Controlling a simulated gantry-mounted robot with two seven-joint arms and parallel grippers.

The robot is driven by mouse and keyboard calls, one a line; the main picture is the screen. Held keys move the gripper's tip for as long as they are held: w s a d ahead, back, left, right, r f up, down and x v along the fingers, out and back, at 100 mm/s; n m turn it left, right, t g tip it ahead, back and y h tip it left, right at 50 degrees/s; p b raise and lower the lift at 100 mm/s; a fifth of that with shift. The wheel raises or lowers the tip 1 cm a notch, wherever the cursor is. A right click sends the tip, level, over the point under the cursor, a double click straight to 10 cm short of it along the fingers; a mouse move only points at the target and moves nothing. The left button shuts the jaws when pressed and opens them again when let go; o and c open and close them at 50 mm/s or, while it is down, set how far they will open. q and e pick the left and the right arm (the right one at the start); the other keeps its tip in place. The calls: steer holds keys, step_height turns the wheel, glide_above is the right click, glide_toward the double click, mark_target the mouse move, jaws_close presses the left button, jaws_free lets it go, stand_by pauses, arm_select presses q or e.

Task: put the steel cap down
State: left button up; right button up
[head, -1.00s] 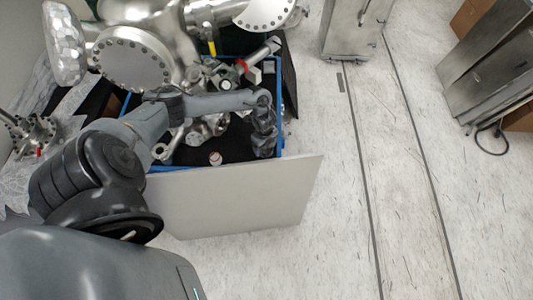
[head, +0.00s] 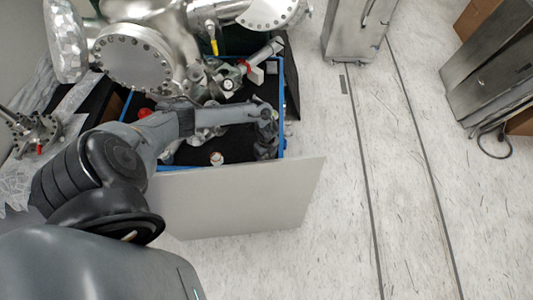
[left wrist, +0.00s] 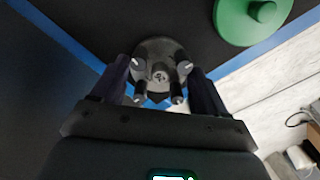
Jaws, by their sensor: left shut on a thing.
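The steel cap (left wrist: 160,62) is a round grey disc with a bolt hole pattern at its centre. In the left wrist view it sits between the fingers of my left gripper (left wrist: 160,88), which is shut on it. In the head view my left gripper (head: 267,146) points down at the right inner side of the blue-rimmed box (head: 282,110). The cap is hidden there behind the hand. I cannot tell whether the cap touches the surface below it. My right gripper is in neither view.
Metal fittings crowd the box's back, below a large steel chamber (head: 133,62). A pale panel (head: 240,202) borders the front. A green disc (left wrist: 252,15) lies beyond the cap.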

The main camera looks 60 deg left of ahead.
arm_select(q)
steer(key=o, duration=1.1)
steer(key=shift+r, duration=0.3)
step_height(320, 180, up, 12)
steer(key=p, duration=0.2)
steer(key=shift+f, duration=0.25)
